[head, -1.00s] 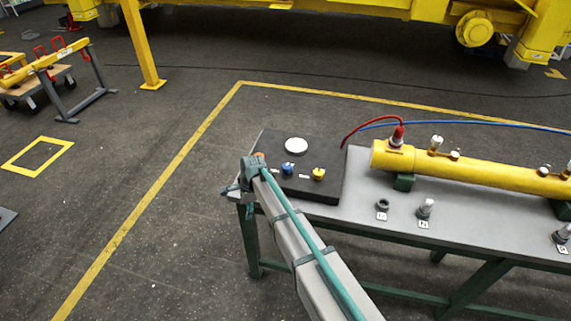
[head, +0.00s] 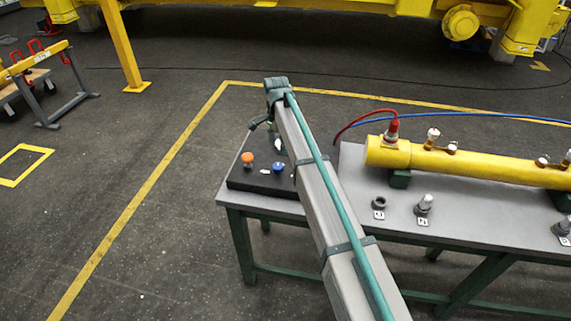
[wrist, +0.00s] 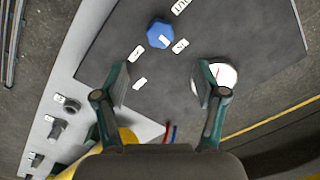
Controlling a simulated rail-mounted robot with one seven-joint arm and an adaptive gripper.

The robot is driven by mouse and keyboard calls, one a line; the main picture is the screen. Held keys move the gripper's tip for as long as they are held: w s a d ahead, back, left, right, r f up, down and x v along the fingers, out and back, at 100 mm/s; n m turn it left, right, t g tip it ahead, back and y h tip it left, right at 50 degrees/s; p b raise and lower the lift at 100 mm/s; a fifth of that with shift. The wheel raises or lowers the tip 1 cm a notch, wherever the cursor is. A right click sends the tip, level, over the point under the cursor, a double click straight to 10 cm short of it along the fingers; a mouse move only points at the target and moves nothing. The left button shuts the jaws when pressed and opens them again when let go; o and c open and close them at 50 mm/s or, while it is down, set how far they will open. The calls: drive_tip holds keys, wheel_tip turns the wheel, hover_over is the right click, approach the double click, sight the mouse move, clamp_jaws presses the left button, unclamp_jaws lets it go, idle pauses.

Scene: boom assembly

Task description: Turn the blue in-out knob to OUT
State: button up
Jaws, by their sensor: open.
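The blue knob (head: 278,168) stands on a black panel (head: 245,183) at the table's left end. In the wrist view the blue knob (wrist: 159,35) is at upper centre, with small white labels around it. Their text is too small to read surely. My gripper (wrist: 162,85) is open and empty above the panel, its two fingers spread, with the knob beyond the fingertips in the picture. In the head view my arm hides most of the gripper.
An orange knob (head: 247,158) sits left of the blue one. A yellow cylinder (head: 470,163) with hoses rests on the table (head: 355,205) to the right, near several loose fittings.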

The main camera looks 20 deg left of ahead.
sight(278, 166)
wheel_tip(278, 166, down, 10)
drive_tip(key=p, duration=0.3)
drive_tip(key=c, duration=1.1)
drive_tip(key=shift+c, duration=0.2)
